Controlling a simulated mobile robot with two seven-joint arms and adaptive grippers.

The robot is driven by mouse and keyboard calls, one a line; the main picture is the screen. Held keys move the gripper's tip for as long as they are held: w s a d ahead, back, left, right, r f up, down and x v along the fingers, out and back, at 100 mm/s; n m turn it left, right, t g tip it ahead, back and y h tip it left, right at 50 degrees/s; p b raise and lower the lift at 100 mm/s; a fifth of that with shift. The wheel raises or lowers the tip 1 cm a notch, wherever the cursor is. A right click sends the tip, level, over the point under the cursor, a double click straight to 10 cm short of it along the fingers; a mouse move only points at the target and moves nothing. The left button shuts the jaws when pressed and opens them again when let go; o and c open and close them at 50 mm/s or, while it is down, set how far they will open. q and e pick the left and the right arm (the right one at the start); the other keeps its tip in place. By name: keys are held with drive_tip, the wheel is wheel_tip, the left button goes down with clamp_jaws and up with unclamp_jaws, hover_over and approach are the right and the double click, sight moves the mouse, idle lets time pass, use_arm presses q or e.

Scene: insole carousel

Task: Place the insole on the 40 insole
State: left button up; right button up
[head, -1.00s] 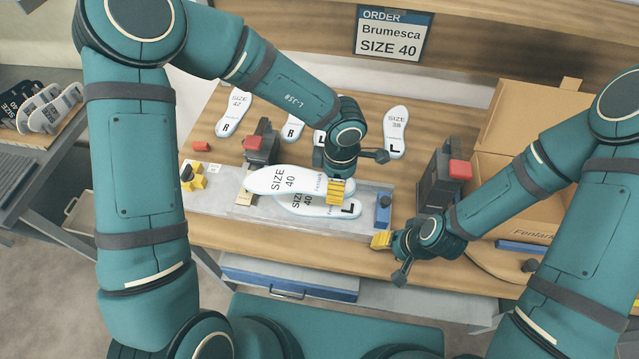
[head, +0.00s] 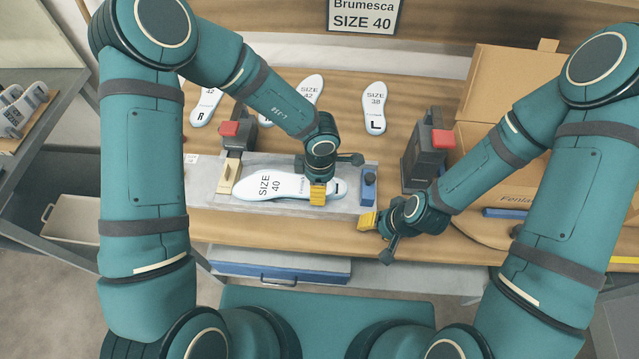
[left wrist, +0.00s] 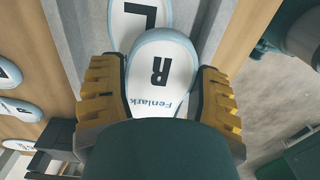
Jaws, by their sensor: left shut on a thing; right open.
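My left gripper (head: 317,194) is shut on the heel end of a white size 40 insole (head: 255,184). In the left wrist view this insole (left wrist: 158,72) is marked R and Fenlark, between the yellow fingers (left wrist: 158,92). Another insole (head: 340,187), marked L, lies under it on the grey fixture plate (head: 208,195). The held insole covers most of it; the L heel (left wrist: 140,20) sticks out past the R heel. I cannot tell whether the two touch. My right gripper (head: 369,221) is open and empty near the table's front edge, right of the plate.
A blue block (head: 369,190) is at the plate's right end. Several other insoles, including a size 38 (head: 374,105), lie behind. A cardboard box (head: 510,90) stands at the right.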

use_arm(q)
drive_tip(key=shift+s, duration=0.1)
use_arm(e)
drive_tip(key=shift+s, duration=0.1)
use_arm(q)
drive_tip(key=shift+f, duration=0.5)
use_arm(e)
drive_tip(key=shift+r, duration=0.1)
use_arm(q)
drive_tip(key=o, duration=1.1)
drive_tip(key=shift+c, duration=0.2)
